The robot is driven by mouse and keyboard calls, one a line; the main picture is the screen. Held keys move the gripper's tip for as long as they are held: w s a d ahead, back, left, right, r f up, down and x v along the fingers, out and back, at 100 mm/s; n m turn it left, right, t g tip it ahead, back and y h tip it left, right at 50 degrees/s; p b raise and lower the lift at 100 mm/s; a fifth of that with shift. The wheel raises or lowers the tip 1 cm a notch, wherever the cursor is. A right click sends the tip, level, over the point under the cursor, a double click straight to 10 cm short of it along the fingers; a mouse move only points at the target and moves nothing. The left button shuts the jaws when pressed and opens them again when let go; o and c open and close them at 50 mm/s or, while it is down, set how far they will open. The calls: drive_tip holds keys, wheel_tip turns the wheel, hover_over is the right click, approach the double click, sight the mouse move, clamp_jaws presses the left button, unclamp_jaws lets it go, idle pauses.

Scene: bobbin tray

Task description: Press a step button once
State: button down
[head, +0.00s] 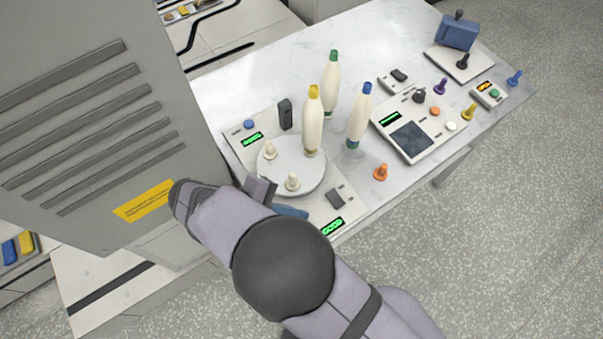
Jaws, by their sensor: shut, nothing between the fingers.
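A blue round button (249,124) sits on the left panel (235,147), beside a lit green display. An orange button (435,111) and a white button (451,126) are on the right panel (384,128). A green button (494,94) is on a small box at the far right. Which of these is a step button, I cannot read. My gripper (262,189) is shut and empty, low at the left edge of the round plate. My forearm hides most of it, and its fingertips are not clear. It is apart from the blue button.
A round plate (283,184) holds two cream pegs and a yellow-topped bobbin (312,120). Green-topped (331,85) and blue-topped (359,115) bobbins stand behind and right. An orange peg (381,172) is near the front edge. A grey cabinet (95,90) stands left.

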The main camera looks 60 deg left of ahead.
drive_tip(key=shift+f+b, duration=0.35)
drive_tip(key=shift+f, duration=0.4)
idle(0.9)
drive_tip(key=shift+r, duration=0.1)
drive_tip(key=shift+r+p, duration=0.7)
drive_tip(key=shift+r, duration=0.05)
drive_tip(key=shift+r, duration=0.1)
